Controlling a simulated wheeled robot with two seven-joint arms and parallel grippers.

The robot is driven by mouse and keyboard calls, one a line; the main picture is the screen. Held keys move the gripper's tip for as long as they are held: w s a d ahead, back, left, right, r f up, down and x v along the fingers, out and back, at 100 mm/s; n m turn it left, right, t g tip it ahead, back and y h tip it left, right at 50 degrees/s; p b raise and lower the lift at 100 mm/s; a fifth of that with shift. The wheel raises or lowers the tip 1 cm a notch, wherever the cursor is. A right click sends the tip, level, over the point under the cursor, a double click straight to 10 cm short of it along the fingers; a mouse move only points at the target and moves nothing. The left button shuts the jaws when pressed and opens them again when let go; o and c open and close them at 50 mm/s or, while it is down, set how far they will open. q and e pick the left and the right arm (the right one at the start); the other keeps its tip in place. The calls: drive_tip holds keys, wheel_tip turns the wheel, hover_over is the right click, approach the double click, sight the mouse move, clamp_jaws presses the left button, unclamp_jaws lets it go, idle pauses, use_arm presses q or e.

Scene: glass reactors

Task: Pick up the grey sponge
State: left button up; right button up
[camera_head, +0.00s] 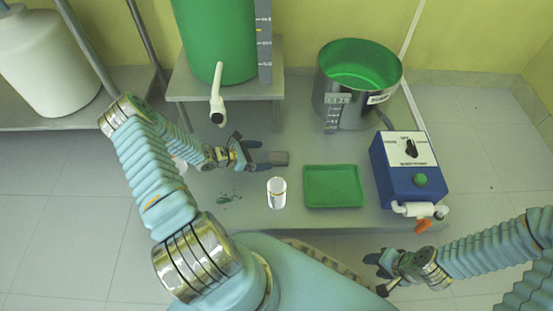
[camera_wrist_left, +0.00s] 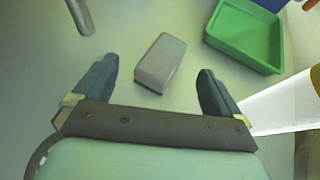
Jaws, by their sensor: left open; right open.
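The grey sponge (camera_wrist_left: 160,62) is a small block lying on the grey table. In the left wrist view it lies just beyond and between the fingertips of my left gripper (camera_wrist_left: 157,82), which is open and empty. In the head view the sponge (camera_head: 279,158) lies just right of my left gripper (camera_head: 258,155); its left end is close to the fingers. I cannot tell whether they touch. My right gripper (camera_head: 378,273) is open and empty, low at the right, off the table's front edge.
A green tray (camera_head: 333,187) and a white cylindrical container (camera_head: 277,193) stand near the sponge. A blue control box (camera_head: 408,168) is at the right. A steel pot (camera_head: 357,80) and a green tank (camera_head: 216,40) with a white tap (camera_head: 217,95) stand behind. Green spots mark the table.

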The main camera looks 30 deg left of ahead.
sight(275, 156)
use_arm(q)
drive_tip(key=b+x, duration=0.1)
drive_tip(key=x, duration=0.3)
drive_tip(key=shift+w+d+f, duration=0.1)
drive_tip(key=shift+d+f, duration=0.1)
drive_tip(key=shift+d, duration=0.1)
drive_tip(key=c, duration=1.3)
